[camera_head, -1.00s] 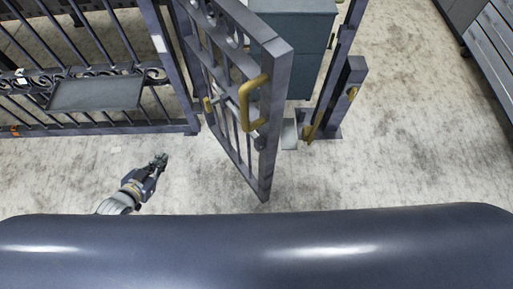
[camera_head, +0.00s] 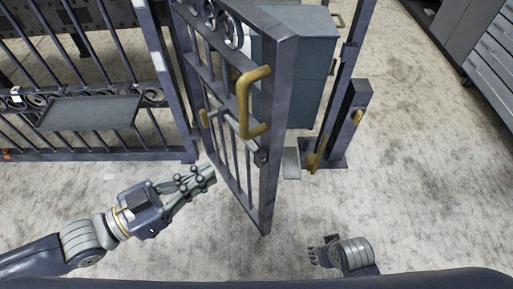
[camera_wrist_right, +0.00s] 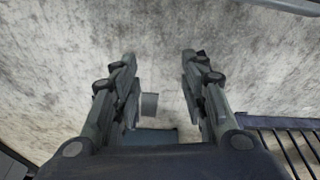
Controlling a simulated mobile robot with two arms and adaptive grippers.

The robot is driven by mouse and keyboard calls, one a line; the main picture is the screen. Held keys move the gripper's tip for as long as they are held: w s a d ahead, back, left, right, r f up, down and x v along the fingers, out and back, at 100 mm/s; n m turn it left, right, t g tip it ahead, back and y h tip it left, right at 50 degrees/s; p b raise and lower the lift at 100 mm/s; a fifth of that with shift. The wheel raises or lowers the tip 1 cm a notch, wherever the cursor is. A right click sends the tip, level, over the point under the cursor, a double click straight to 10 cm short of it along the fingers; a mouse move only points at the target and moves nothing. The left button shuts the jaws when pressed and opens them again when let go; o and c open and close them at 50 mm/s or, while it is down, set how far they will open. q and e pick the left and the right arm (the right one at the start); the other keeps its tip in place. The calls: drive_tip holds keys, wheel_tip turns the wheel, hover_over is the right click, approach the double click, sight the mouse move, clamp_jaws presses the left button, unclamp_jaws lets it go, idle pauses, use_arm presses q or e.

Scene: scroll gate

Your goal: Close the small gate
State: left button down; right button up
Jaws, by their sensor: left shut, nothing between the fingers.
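The small gate (camera_head: 272,190) is a dark metal barred panel, swung open toward me from the fence post at its left. A yellow handle (camera_head: 245,105) is on its free edge, and a latch bolt sits below it. The latch post (camera_head: 335,140) stands apart to the right, with a gap between. My left gripper (camera_head: 211,172) is shut and empty, low on the left side of the gate, its tips close to the bars; I cannot tell if they touch. My right gripper (camera_head: 312,252) is low at the right of the gate, open and empty in the wrist view (camera_wrist_right: 160,58).
A barred fence (camera_head: 100,156) with a grey shelf plate (camera_head: 88,113) runs to the left. A blue-grey cabinet (camera_head: 308,75) stands behind the gate. Grey drawers (camera_head: 490,50) are at the far right. The floor (camera_head: 430,190) at right is clear.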

sight(268, 141)
use_arm(q)
drive_tip(key=shift+b+x, duration=0.6)
drive_tip(key=shift+x, duration=5.8)
use_arm(e)
drive_tip(key=shift+d+r, duration=0.1)
drive_tip(key=shift+r, duration=2.35)
